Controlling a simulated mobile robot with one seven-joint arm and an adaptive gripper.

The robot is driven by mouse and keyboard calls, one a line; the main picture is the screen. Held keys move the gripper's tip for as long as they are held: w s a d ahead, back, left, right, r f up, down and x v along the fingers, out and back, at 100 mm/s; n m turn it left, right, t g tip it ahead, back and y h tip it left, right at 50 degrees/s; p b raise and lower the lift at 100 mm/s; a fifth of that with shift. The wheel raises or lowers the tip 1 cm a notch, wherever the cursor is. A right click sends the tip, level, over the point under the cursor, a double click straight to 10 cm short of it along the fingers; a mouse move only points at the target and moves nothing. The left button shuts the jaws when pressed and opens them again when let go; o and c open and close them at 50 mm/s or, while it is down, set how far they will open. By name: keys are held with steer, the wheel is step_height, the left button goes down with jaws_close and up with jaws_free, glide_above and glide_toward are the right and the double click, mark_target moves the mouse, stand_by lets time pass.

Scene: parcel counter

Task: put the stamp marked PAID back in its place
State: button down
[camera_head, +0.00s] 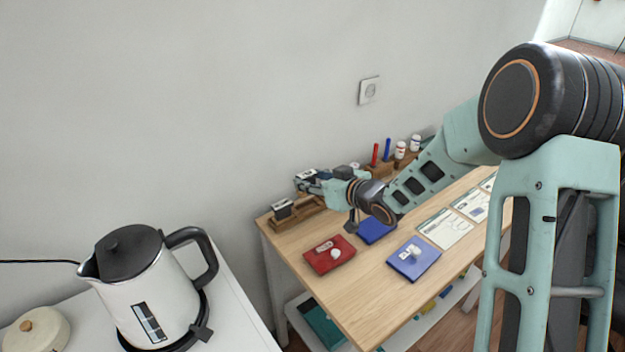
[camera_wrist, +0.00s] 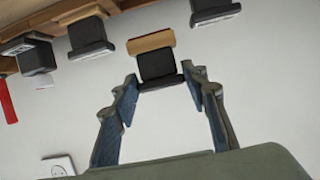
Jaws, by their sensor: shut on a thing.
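My gripper (camera_wrist: 160,76) is shut on a stamp (camera_wrist: 156,66) with a black block and a pale wooden part, held between the two fingertips. No marking can be read on it. In the head view my gripper (camera_head: 311,182) is above the wooden stamp rack (camera_head: 299,217) at the back left of the desk, close to the wall. One dark stamp (camera_head: 282,208) stands at the rack's left end. In the wrist view the rack (camera_wrist: 58,16) runs along the top, with other black stamps (camera_wrist: 88,36) along it. My gripper and arm hide part of the rack in the head view.
A red pad (camera_head: 322,262), a blue pad (camera_head: 405,268) and another blue pad (camera_head: 374,234) lie on the desk. Papers (camera_head: 445,229) lie to the right. Red and blue sticks (camera_head: 375,155) and white bottles (camera_head: 400,150) stand behind. A kettle (camera_head: 150,290) stands front left.

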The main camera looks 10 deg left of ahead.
steer(key=shift+f, duration=0.1)
steer(key=shift+f+b, duration=2.35)
steer(key=shift+f, duration=0.4)
steer(key=c, duration=1.4)
jaws_free()
steer(key=shift+o, duration=0.2)
steer(key=shift+p+v, duration=1)
steer(key=shift+v, duration=1.6)
